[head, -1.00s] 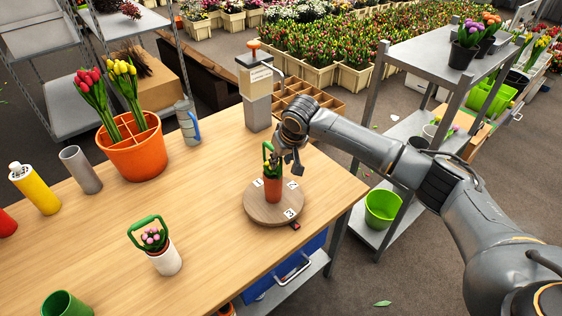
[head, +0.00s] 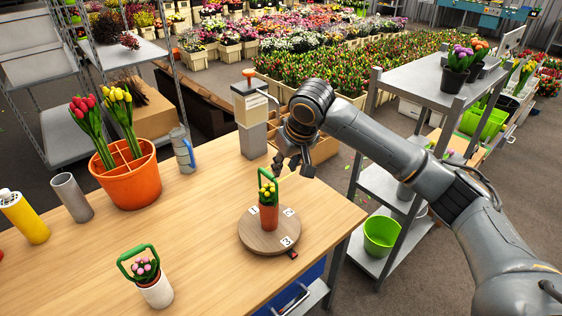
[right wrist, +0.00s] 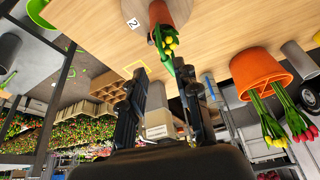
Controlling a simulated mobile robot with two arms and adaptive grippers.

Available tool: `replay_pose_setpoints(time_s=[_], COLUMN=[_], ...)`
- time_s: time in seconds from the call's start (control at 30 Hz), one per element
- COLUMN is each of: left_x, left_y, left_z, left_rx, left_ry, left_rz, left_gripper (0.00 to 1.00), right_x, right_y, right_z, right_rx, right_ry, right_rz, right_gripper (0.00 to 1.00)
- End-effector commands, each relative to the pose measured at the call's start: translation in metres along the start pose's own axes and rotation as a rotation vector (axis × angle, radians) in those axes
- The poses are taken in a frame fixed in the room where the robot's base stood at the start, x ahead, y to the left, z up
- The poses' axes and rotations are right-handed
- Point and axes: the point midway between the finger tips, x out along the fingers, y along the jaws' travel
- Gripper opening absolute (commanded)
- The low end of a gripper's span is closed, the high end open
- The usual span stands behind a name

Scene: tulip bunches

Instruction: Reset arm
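My right gripper (head: 293,163) is above and just behind the round turntable, apart from the pot on it. In the right wrist view its two fingers (right wrist: 168,90) are spread with nothing between them. An orange pot (head: 269,214) with yellow tulips and a green handle stands upright on the wooden turntable (head: 252,238), which bears number tags. The same pot also shows upside down in the right wrist view (right wrist: 165,14), beyond the fingertips. My left gripper is not in view.
A white pot (head: 157,292) with pink tulips and a green handle stands at the table's front. An orange bucket (head: 130,182) with red and yellow tulips, a grey cup (head: 73,197), a yellow bottle (head: 25,217) and a dispenser (head: 252,105) stand on the table. A metal shelf (head: 420,92) stands at right.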

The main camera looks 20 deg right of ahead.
Motion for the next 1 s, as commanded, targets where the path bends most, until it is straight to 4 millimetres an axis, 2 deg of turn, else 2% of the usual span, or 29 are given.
replay_pose_setpoints(time_s=[0.2, 0.27, 0.37, 0.5, 0.7, 0.87, 1.0], left_x=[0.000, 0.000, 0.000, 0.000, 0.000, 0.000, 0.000], left_y=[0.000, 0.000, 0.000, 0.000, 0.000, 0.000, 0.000], left_z=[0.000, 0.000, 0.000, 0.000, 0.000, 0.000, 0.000], left_rx=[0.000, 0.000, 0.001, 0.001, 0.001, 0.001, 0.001], left_ry=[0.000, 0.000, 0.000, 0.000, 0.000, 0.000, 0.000], left_rz=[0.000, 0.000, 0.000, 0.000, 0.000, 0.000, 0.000], left_gripper=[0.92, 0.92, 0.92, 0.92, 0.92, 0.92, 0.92], right_x=[0.005, 0.013, 0.036, 0.069, 0.096, 0.104, 0.104], right_y=[-0.004, -0.012, -0.035, -0.076, -0.116, -0.129, -0.124], right_z=[0.004, 0.012, 0.034, 0.082, 0.151, 0.208, 0.258], right_rx=[-0.010, -0.029, -0.086, -0.171, -0.221, -0.200, -0.153], right_ry=[-0.004, -0.008, -0.013, -0.007, 0.021, 0.036, 0.032], right_rz=[-0.005, -0.015, -0.045, -0.107, -0.179, -0.199, -0.177], right_gripper=[0.31, 0.31, 0.31, 0.31, 0.31, 0.31, 0.31])
